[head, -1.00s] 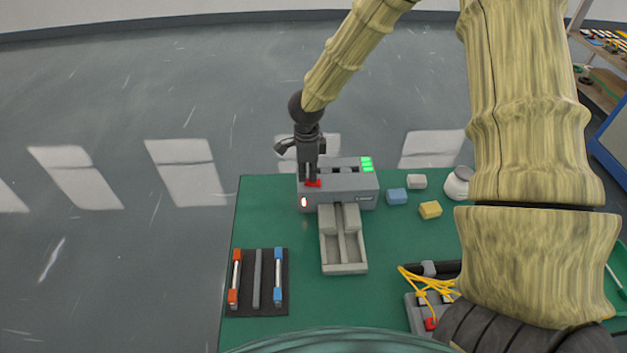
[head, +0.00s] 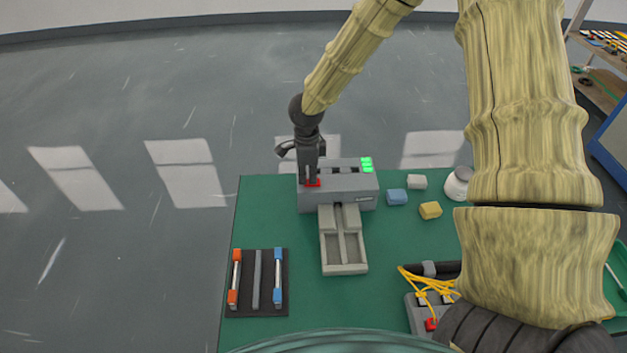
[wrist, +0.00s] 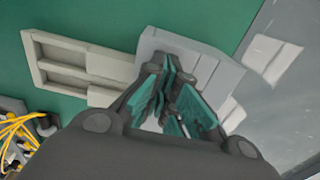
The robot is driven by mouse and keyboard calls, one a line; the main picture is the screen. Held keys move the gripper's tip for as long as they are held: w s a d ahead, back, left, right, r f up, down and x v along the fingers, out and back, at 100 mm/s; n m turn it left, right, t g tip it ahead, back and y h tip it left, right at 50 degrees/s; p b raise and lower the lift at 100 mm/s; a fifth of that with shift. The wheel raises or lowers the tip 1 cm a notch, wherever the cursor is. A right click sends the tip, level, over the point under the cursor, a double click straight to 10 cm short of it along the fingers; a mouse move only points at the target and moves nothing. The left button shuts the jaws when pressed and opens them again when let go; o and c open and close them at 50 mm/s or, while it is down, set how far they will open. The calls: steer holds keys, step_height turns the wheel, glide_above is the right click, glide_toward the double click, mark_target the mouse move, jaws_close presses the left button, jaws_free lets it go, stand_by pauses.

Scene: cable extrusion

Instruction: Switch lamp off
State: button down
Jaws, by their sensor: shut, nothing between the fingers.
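The grey machine (head: 350,192) stands at the back edge of the green table in the head view, with a green lit panel (head: 367,164) on its top right. A red switch piece (head: 312,184) is at its top left. My gripper (head: 309,178) is shut and empty, pointing down right at the red piece; I cannot tell if they touch. The lamp spot on the machine's front left shows no glow. In the wrist view the teal fingers of my gripper (wrist: 172,72) are together over the grey machine (wrist: 205,65), and the red piece is hidden.
A light grey tray (head: 328,268) juts from the machine's front. Blue (head: 397,196), white (head: 417,181) and yellow (head: 430,210) blocks and a white jar (head: 458,184) lie to the right. A black rack (head: 241,312) holds rods at front left. Yellow cable (head: 428,281) lies front right.

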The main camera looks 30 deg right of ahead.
mark_target(308, 182)
steer(key=shift+r+p, duration=3.4)
steer(key=shift+r, duration=0.05)
